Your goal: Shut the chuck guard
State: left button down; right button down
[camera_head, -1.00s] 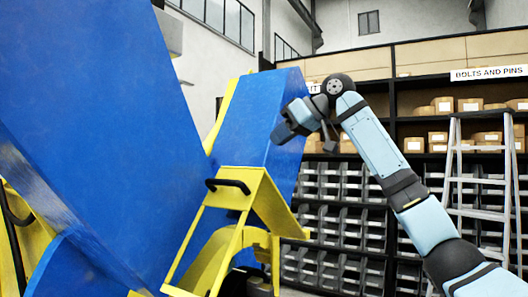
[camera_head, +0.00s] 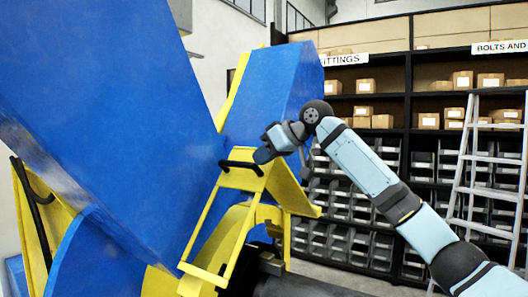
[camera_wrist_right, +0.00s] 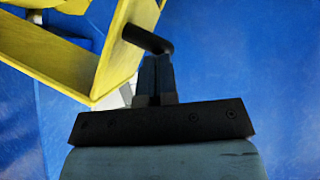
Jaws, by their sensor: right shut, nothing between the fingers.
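The chuck guard (camera_head: 245,181) is a yellow frame with a black bar handle (camera_head: 241,164) across its upper edge. It stands up at a slant in front of the blue positioner, beside a dark round part low down. My right gripper (camera_head: 262,155) is shut and empty, right at the handle's right end. In the right wrist view the closed fingertips (camera_wrist_right: 153,62) are just below the handle (camera_wrist_right: 147,39), beside the yellow frame (camera_wrist_right: 123,48). They look close to or touching the handle; I cannot tell which. My left gripper is not in view.
The big blue positioner body (camera_head: 110,120) fills the left and middle. A second yellow panel with a black handle (camera_head: 40,200) is at the far left. Shelves with boxes and bins (camera_head: 400,140) and a stepladder (camera_head: 490,170) stand behind on the right.

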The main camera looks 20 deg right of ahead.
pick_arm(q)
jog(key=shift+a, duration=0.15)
